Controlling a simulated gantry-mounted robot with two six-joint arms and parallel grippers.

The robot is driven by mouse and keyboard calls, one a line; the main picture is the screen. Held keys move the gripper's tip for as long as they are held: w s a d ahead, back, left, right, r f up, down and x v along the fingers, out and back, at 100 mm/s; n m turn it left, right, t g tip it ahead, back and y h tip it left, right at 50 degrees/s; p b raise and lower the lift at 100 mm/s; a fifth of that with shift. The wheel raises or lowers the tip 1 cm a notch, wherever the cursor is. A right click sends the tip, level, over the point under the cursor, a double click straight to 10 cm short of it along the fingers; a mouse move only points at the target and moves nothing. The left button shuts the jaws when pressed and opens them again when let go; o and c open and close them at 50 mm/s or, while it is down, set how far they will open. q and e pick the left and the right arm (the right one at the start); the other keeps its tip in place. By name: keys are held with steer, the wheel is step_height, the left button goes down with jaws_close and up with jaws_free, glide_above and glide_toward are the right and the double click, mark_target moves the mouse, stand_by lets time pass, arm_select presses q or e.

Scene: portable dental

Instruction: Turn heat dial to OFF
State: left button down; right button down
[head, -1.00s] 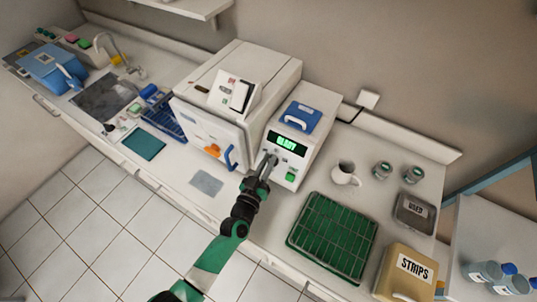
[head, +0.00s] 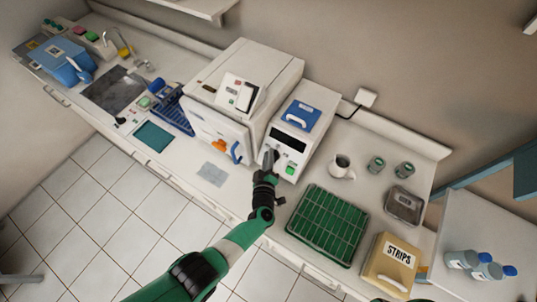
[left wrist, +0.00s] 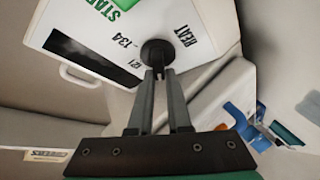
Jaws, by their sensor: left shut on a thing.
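The heat dial (left wrist: 157,51) is a round dark knob on the white front panel of a small sealer-like unit (head: 297,155). The words HEAT, 134 and 121 show around it in the left wrist view, with a green START button (left wrist: 118,77) and dark display (left wrist: 85,60). The display (head: 289,139) is also dark in the head view. My left gripper (head: 270,158) is at the panel, its fingers (left wrist: 157,75) shut on the dial, which they largely hide in the head view. The dial's pointer cannot be made out. My right gripper is not in view.
A larger white machine (head: 240,75) with a blue handle stands close left of the unit. A mug (head: 341,167) and green rack (head: 327,226) are to the right, with a STRIPS box (head: 391,263) beyond.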

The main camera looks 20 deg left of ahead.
arm_select(q)
steer(key=shift+s+f, duration=0.1)
steer(key=shift+f, duration=0.15)
steer(key=c, duration=1.1)
jaws_free()
steer(key=shift+o, duration=1.2)
steer(key=shift+d+r, duration=0.1)
steer(key=shift+r, duration=0.05)
steer(key=p+v, duration=0.7)
steer(key=v, duration=0.4)
steer(key=shift+s, duration=0.2)
steer(key=shift+d+r, duration=0.1)
steer(key=shift+r, duration=0.05)
